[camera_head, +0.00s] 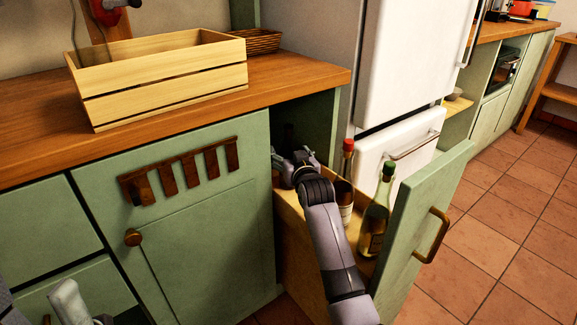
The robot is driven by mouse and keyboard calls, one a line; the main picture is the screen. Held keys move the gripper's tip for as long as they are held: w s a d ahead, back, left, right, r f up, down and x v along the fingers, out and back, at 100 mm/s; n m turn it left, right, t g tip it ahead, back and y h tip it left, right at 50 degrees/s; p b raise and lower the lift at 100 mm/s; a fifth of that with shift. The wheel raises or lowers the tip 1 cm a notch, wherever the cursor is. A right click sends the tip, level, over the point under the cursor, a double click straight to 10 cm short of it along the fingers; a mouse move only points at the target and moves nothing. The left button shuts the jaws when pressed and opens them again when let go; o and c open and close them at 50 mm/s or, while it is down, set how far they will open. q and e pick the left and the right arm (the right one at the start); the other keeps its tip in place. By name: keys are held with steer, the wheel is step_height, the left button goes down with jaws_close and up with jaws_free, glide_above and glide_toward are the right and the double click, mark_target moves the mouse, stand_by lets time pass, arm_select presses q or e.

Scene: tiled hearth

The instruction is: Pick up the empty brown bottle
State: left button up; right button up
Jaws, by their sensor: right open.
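A dark brown bottle with a red cap and a pale label (345,190) stands upright in the pulled-out drawer, partly behind my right arm. Whether it is empty I cannot tell. My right gripper (288,165) is open at the back left of the drawer, to the left of this bottle and apart from it. Its fingertips are hard to make out against the dark cabinet, and anything between them is hidden. Part of my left gripper (72,303) shows at the bottom left, cut off by the frame, away from the bottles.
A green bottle (374,220) stands in front of the brown one, near the green drawer front (425,225). A wooden crate (165,85) and wicker basket (255,41) sit on the counter (300,75) above. A white fridge (405,60) stands behind. The tiled floor at right is clear.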

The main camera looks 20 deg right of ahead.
steer(key=c, duration=1.4)
steer(key=shift+r, duration=0.1)
steer(key=shift+c, duration=0.2)
